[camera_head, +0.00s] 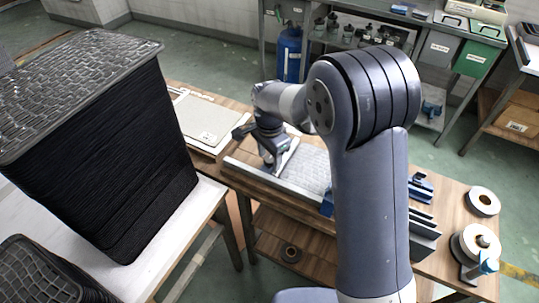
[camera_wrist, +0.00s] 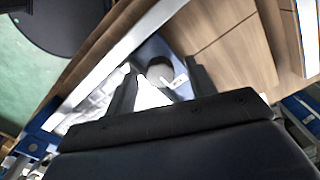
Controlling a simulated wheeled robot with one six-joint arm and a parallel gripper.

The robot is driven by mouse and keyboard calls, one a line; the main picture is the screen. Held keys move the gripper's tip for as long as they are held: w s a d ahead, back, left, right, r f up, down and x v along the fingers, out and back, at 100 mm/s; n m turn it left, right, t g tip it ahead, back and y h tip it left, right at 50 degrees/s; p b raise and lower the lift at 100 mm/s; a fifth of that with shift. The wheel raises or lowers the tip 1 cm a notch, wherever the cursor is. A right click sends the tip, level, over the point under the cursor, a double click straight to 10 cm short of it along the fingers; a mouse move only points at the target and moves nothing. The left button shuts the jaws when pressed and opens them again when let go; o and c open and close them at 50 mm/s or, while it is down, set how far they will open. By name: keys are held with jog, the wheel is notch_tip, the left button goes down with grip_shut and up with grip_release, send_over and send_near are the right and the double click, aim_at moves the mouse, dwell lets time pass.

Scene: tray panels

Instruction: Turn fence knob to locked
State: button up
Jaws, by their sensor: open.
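In the wrist view, a dark round knob (camera_wrist: 157,68) sits on a blue-grey mount between the two black fingers of my gripper (camera_wrist: 162,76). The gripper is open, with one finger on each side of the knob; I cannot tell whether either finger touches it. A small white tag or pointer shows beside the knob, but no lock marking is readable. In the head view, my gripper (camera_head: 272,158) is low over the fence (camera_head: 290,152) of the bench fixture, and the knob is hidden there by the gripper.
A grey panel (camera_head: 313,170) lies in the fixture on the wooden bench. A tall black stack of trays (camera_head: 120,150) stands at the left. Tape rolls (camera_head: 483,200) and grey rails (camera_head: 424,238) lie at the bench's right. A light board (camera_head: 205,122) lies behind the stack.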

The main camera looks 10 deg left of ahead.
aim_at(269, 159)
notch_tip(269, 159, up, 11)
dwell(0.7)
jog(key=shift+f, duration=0.15)
notch_tip(269, 159, down, 11)
jog(key=shift+r, duration=0.1)
dwell(0.3)
jog(key=shift+n, duration=0.3)
